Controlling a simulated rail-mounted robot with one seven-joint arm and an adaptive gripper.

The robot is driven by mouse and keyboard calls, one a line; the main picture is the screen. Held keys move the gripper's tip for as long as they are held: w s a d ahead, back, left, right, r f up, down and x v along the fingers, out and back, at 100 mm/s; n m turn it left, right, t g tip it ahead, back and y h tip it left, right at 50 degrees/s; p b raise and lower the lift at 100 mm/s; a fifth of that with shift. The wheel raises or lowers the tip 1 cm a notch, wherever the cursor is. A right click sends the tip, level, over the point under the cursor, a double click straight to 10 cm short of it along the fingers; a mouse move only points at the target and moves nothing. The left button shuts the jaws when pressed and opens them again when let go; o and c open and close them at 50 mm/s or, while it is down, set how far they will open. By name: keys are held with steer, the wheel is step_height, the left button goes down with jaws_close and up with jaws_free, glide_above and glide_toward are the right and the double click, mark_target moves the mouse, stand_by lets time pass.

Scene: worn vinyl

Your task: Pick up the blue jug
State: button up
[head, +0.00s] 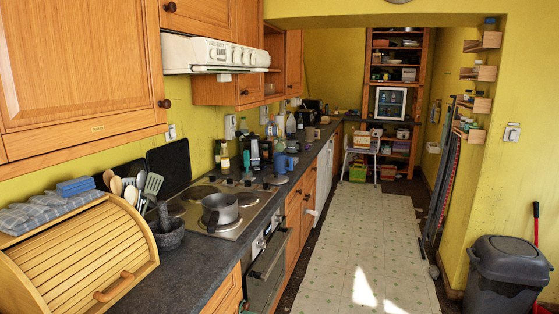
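A small blue jug (281,163) stands on the dark worktop (318,152) along the left wall, beyond the hob. Dark items and bottles stand just behind and to the left of it. It is small in the head view, so its handle side is hard to tell. My gripper is not in view.
A grey saucepan (220,211) sits on the hob (196,198), nearer than the jug. A wooden bread bin (80,262) and a mortar (167,232) stand at the near left. A grey bin (507,272) is at the right. The pale floor (365,235) between is clear.

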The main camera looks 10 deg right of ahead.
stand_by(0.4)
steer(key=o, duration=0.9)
